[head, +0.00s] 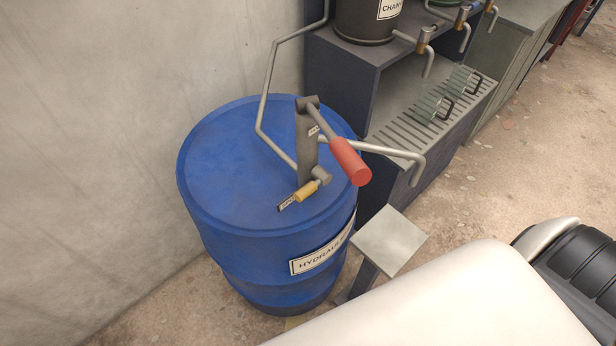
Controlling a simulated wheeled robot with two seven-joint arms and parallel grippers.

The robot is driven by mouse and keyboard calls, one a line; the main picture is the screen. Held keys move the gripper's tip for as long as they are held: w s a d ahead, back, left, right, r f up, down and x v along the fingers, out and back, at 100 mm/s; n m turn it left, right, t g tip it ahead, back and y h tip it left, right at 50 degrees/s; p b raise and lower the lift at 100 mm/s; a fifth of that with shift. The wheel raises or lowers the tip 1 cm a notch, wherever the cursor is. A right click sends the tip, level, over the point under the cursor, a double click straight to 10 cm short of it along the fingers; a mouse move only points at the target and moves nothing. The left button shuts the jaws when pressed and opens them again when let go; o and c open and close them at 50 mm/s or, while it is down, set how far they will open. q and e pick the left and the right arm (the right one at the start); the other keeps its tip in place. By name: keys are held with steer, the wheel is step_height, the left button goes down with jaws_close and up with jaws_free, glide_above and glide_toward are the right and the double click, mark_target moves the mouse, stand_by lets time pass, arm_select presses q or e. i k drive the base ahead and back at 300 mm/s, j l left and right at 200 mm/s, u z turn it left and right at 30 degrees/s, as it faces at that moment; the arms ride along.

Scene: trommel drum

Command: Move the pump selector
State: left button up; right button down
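A grey hand pump (307,150) stands on the lid of a blue drum (230,150). The drum's white label (320,254) starts with "HYDRAUL" and the rest cannot be read. A long pump lever with a red grip (350,162) slants down to the right. Low on the pump, a short lever with a yellow grip (307,191) points down-left toward a small dark tag (287,204); it looks like the selector. The tag's lettering is too small to read surely. Neither of my grippers is in view.
A dark shelf unit (343,75) stands behind the drum, holding a dark container (365,22) and a slatted drip tray (437,112). A spout pipe (385,151) sticks out rightward. A small grey plate on a post (390,241) stands front right. A wall (110,120) is left.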

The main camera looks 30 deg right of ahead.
mark_target(322, 176)
steer(key=j+z, duration=0.25)
steer(key=z, duration=0.15)
steer(key=i+j+z, duration=0.1)
steer(key=j+z, duration=0.2)
steer(key=z, duration=0.15)
steer(key=j+z, duration=0.4)
steer(key=l, duration=0.1)
